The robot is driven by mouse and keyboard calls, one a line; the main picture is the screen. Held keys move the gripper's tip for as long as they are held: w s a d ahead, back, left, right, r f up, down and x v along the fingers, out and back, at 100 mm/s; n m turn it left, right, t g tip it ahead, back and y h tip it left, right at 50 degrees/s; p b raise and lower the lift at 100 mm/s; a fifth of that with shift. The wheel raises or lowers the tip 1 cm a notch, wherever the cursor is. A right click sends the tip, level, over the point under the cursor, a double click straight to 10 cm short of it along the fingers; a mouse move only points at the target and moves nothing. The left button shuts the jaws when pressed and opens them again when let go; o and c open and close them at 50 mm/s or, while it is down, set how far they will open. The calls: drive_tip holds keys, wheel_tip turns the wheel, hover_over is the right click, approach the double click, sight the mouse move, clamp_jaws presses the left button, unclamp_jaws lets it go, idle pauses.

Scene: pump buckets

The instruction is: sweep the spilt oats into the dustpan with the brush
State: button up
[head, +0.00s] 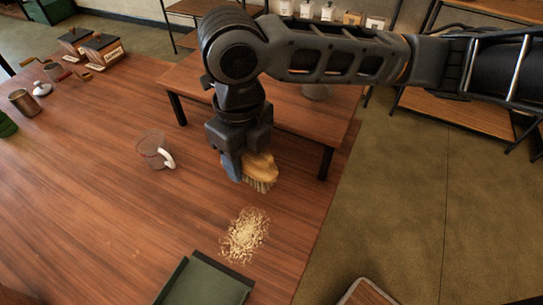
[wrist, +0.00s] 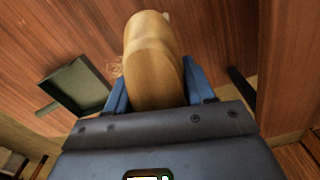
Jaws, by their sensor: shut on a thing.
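My gripper (head: 238,168) is shut on the brush (head: 262,169), a light wooden block with pale bristles pointing down. In the wrist view the brush's rounded wooden back (wrist: 152,62) fills the space between the blue fingers of my gripper (wrist: 158,88). The spilt oats (head: 245,236) lie in a loose pile on the wooden table, just nearer the front than the brush. The dark green dustpan (head: 208,284) lies at the front edge of the head view, partly cut off, close below the oats. The dustpan also shows in the wrist view (wrist: 80,86), with a few oats beside the brush.
A clear mug (head: 153,150) with a white handle stands left of my gripper. A metal cup (head: 24,102), a green item (head: 6,125) and small wooden boxes (head: 103,50) stand at the far left. The table (head: 90,210) is bare at the left front; its right edge is near the oats.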

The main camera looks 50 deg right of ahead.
drive_tip(key=shift+s+d+f+n, duration=0.3)
drive_tip(key=shift+s+d+f, duration=0.05)
drive_tip(key=shift+s, duration=0.25)
drive_tip(key=shift+f+b, duration=1.4)
drive_tip(key=shift+f, duration=0.45)
drive_tip(key=shift+a, duration=0.1)
